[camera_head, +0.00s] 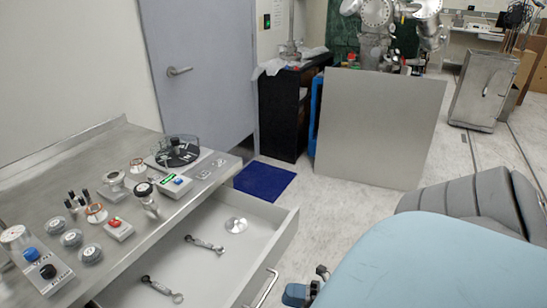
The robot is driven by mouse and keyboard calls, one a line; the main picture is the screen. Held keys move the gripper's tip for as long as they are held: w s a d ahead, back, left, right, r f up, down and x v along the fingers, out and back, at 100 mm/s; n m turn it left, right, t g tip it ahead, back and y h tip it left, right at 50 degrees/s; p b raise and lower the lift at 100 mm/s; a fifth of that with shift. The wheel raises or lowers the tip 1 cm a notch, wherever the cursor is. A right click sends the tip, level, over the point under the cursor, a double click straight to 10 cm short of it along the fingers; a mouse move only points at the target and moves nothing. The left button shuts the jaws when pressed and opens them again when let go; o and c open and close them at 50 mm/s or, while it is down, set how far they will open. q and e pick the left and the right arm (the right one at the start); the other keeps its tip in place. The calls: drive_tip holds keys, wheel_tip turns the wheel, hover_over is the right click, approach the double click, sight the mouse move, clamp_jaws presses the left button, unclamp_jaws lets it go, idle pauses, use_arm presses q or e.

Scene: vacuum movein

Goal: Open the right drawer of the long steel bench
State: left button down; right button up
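The long steel bench (109,228) runs along the left side. A drawer (206,270) at its right, far end stands pulled out and open. Two small wrench-like tools (205,244) and a round metal disc (236,225) lie inside it. The drawer's bar handle (264,288) is on its front face, at the bottom of the picture. My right gripper (308,284) is just right of the handle and apart from it. Its dark and blue fingers look spread, with nothing between them. Part of it is hidden by my light blue arm. My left gripper is not in view.
Gauges, knobs, small boxes and a round dark tray (178,153) stand on the bench top. A blue mat (264,180) lies on the floor beyond the drawer. A large grey panel (375,128) and a black cabinet (285,112) stand behind. Pale floor between is clear.

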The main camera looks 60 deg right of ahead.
drive_tip(key=v, duration=0.7)
drive_tip(key=shift+s, duration=0.2)
drive_tip(key=shift+d, duration=0.1)
